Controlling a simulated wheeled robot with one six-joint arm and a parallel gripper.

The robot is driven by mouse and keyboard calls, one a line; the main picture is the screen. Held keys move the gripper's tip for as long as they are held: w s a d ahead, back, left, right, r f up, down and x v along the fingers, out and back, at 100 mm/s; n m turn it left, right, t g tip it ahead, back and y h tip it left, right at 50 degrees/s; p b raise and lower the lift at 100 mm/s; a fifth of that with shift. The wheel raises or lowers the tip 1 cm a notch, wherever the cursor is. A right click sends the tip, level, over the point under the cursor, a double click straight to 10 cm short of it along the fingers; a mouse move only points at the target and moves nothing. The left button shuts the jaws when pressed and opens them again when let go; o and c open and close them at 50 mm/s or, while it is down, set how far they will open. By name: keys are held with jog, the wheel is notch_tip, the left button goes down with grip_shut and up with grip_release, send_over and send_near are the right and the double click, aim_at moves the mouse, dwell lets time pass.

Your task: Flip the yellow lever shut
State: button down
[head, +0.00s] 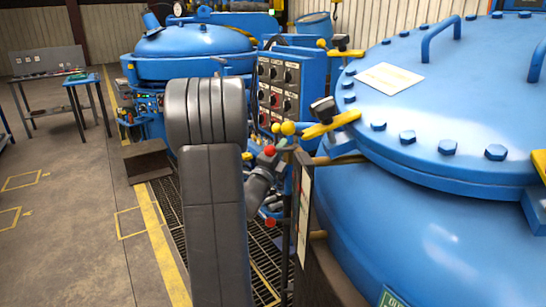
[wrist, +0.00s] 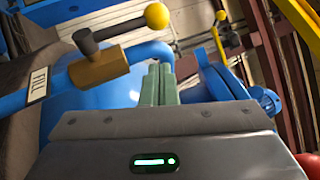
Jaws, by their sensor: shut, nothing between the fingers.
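A yellow-knobbed lever (wrist: 156,15) with a dark rod shows in the wrist view. It sits on a brass valve body (wrist: 98,68) on a blue pipe (wrist: 145,52), and its rod runs roughly along the pipe. My gripper (wrist: 158,85) has its two greenish fingers shut together, with nothing between them. The fingertips appear below and slightly right of the yellow knob, apart from it in the picture; depth is unclear. In the head view, yellow knobs (head: 288,128) show near my gripper (head: 284,146), which is small and partly hidden there.
A large blue vessel (head: 430,210) with a bolted lid fills the right, with yellow clamps (head: 332,124) at its rim. A control panel (head: 277,90) stands behind. Another yellow-knobbed lever (wrist: 221,16) is farther back. A red ball (wrist: 308,165) is close at lower right.

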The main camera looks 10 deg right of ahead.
aim_at(276, 139)
jog(key=shift+w+a+r+p, duration=0.1)
jog(key=shift+w+r+p, duration=0.1)
jog(key=shift+w, duration=0.4)
jog(key=shift+w+a+r+p, duration=0.15)
jog(key=shift+w+r, duration=0.1)
jog(key=shift+w, duration=0.3)
jog(key=shift+w+a+r+p, duration=0.1)
jog(key=shift+w+r, duration=0.1)
jog(key=shift+w, duration=0.4)
jog(key=shift+r, duration=0.1)
